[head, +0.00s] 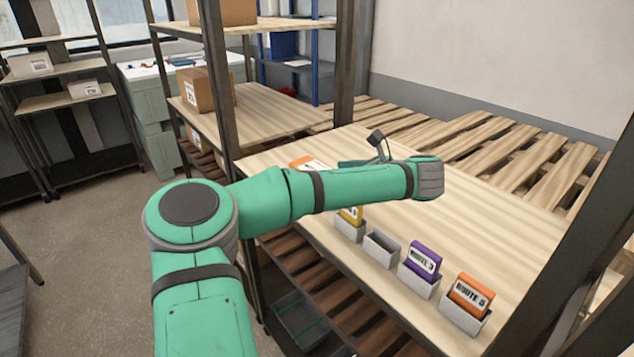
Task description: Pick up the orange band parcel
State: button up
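A parcel with an orange and white top (307,163) lies on the wooden table (480,212), near its left side. I take it for the orange band parcel; my green arm hides its lower part. My arm reaches across the picture to the right, over the table. Behind the forearm, a dark bracket and a thin green part of my gripper (352,163) show just right of the parcel. The fingertips are hidden behind the arm, so I cannot tell their opening or whether they touch the parcel.
Small grey holders line the table's front edge, with an orange ROUTE 5 card (470,296), a purple ROUTE 3 card (424,260) and a yellow card (351,215); one holder (382,248) is empty. A shelf with a cardboard box (200,90) stands left. Dark posts flank the table.

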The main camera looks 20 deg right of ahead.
aim_at(306, 162)
jog(key=shift+x, duration=3.3)
jog(key=shift+d, duration=0.1)
jog(key=shift+c, duration=0.7)
jog(key=shift+r, duration=0.1)
jog(key=c, duration=1.3)
